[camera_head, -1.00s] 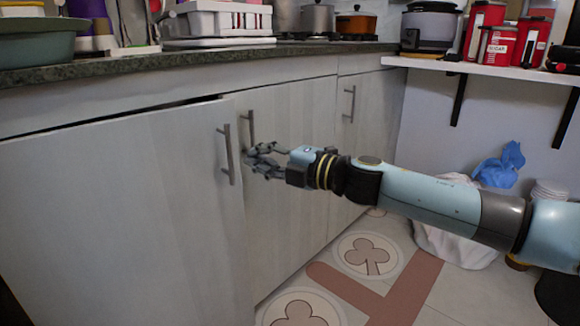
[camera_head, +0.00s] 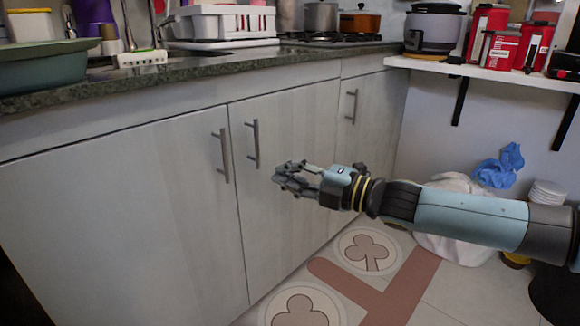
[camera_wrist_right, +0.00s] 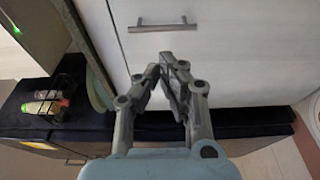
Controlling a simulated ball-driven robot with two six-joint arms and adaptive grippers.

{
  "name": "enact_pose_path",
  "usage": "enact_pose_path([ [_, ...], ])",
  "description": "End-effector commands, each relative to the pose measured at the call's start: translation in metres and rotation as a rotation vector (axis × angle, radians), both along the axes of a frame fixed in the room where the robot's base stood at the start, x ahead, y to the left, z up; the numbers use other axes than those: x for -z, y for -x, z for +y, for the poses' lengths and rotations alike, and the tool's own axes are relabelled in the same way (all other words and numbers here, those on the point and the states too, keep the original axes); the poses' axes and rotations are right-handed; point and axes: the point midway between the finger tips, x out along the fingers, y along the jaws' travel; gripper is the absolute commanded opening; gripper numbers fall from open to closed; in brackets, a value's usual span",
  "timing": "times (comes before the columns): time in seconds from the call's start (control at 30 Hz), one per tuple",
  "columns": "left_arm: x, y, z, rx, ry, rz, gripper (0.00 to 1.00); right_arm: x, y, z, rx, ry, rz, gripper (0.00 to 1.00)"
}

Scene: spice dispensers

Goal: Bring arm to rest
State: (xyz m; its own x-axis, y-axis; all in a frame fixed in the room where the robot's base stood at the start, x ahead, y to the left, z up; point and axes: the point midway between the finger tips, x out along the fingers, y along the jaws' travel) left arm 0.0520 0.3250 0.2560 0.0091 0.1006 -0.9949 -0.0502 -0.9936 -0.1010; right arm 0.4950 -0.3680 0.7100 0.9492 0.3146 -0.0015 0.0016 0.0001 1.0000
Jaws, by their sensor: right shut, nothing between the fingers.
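My right arm comes in from the right in the head view. Its gripper (camera_head: 284,179) is in front of the lower cabinet doors, to the right of and below two upright bar handles, apart from them. The left cabinet door (camera_head: 120,200) with its handle (camera_head: 220,155) is closed flush with the middle door (camera_head: 295,150) and its handle (camera_head: 253,144). In the right wrist view the gripper (camera_wrist_right: 170,65) has its fingertips together with nothing between them, near a pale door (camera_wrist_right: 230,60) with a bar handle (camera_wrist_right: 158,26). My left gripper is not in view.
A dark stone counter (camera_head: 190,68) runs above the cabinets, with a green basin (camera_head: 42,65) and a white rack (camera_head: 222,22). A white shelf (camera_head: 490,74) at right holds a cooker and red canisters. A white bag (camera_head: 450,235) lies on the floor. The floor in front is mostly clear.

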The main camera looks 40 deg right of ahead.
Motion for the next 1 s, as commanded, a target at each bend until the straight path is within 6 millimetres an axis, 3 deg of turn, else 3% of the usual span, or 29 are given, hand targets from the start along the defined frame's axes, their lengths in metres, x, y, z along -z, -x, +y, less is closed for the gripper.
enact_pose_path([
  [0.37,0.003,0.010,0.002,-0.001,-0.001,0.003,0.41,0.001,0.004,-0.001,0.001,-0.001,0.000,0.00],
  [0.53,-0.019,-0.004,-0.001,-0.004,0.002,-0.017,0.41,-0.009,0.010,0.003,0.034,-0.050,0.012,0.00],
  [0.57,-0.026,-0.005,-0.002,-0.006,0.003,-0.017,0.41,0.001,0.014,-0.001,0.066,-0.074,0.043,0.00],
  [0.67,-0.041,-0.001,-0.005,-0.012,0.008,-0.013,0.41,0.064,0.039,-0.019,0.203,-0.172,0.207,0.00],
  [0.77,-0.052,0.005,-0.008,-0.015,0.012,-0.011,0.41,0.138,0.081,-0.027,0.354,-0.307,0.408,0.00],
  [0.9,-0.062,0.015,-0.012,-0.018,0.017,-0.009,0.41,0.229,0.160,-0.020,0.557,-0.490,0.677,0.00],
  [1.0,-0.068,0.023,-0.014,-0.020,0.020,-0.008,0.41,0.282,0.227,-0.003,0.704,-0.609,0.857,0.00],
])
